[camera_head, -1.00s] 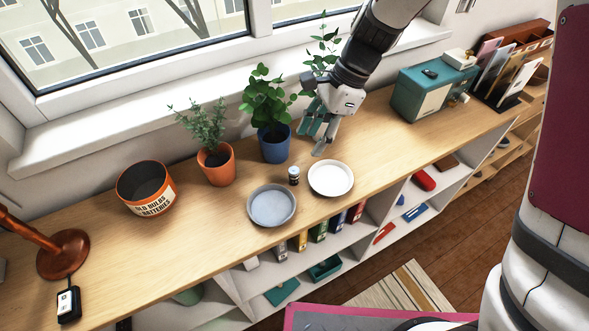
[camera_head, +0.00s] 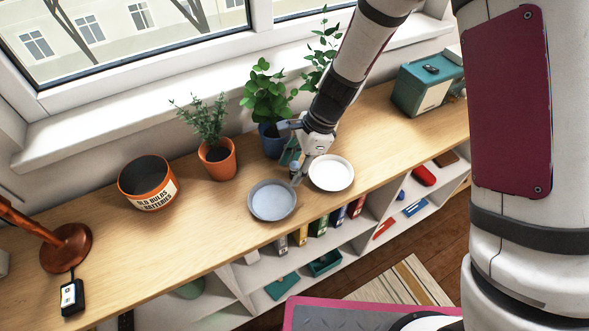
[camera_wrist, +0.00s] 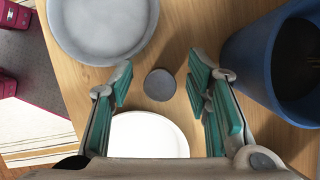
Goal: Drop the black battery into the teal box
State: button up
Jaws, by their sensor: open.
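A small upright cylinder, which I take for the black battery, shows in the wrist view as a round dark grey top (camera_wrist: 160,84) between the pads. In the head view it is largely hidden behind my gripper (camera_head: 295,172). My gripper is open and points down, its teal-padded fingers (camera_wrist: 160,74) on either side of the cylinder with gaps on both sides. The teal box (camera_head: 428,82) stands at the back right of the counter, with a cream front panel and a small dark item on its lid.
A grey plate (camera_head: 272,201) and a white plate (camera_head: 331,173) flank the cylinder. A blue plant pot (camera_head: 271,143) is close behind. An orange plant pot (camera_head: 218,162) and an orange labelled bin (camera_head: 147,187) stand left. Open shelves run below the counter's front edge.

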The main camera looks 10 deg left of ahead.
grip_shut()
dwell(0.3)
